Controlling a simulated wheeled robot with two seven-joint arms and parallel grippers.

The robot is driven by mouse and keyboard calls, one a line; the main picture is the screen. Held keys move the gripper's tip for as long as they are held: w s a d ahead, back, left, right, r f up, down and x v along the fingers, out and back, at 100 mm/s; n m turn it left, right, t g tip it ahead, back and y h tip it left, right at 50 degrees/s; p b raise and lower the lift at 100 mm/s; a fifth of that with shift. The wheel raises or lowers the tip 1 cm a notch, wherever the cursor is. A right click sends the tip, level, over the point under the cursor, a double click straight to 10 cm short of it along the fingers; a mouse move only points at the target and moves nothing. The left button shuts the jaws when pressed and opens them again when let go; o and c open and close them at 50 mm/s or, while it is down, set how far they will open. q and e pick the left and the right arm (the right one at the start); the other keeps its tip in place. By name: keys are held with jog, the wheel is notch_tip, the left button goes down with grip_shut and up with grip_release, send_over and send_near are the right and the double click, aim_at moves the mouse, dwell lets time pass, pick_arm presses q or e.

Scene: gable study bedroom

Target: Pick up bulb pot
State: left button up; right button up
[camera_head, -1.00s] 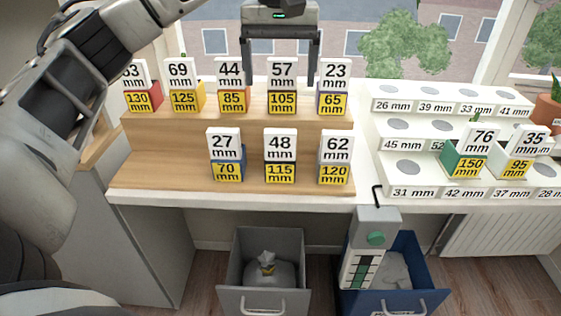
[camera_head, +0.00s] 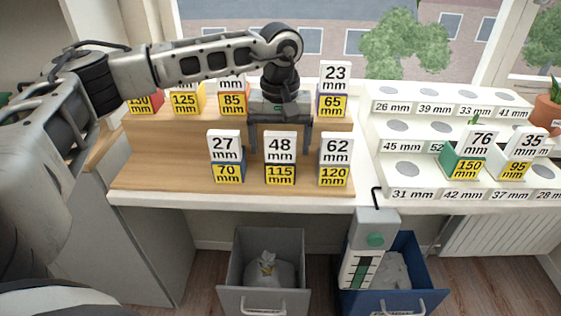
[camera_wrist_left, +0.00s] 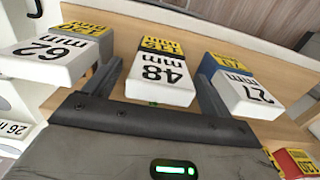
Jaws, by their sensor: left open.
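Small bulb pots with white mm cards and yellow mm labels stand on a two-step wooden stand (camera_head: 140,172). In the front row are the 27 mm pot (camera_head: 227,160), the 48 mm pot (camera_head: 280,160) and the 62 mm pot (camera_head: 335,160). My left gripper (camera_head: 280,150) is open, pointing down at the 48 mm pot. In the left wrist view the 48 mm pot (camera_wrist_left: 160,78) lies between its fingers, with the 62 mm pot (camera_wrist_left: 60,55) and 27 mm pot (camera_wrist_left: 243,85) outside them. Contact cannot be told. My right gripper is not in view.
The upper row includes the 23 mm pot (camera_head: 334,90); my left arm partly hides others. A white stepped rack (camera_head: 387,152) with round holes holds the 76 mm pot (camera_head: 468,155) and 35 mm pot (camera_head: 520,153). A grey bin (camera_head: 262,300) and blue bin (camera_head: 425,290) stand below.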

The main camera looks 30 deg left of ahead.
pick_arm(q)
jog(key=shift+f, duration=0.2)
jog(key=c, duration=1.5)
jog(key=shift+r, duration=0.1)
jog(key=shift+c, duration=1.1)
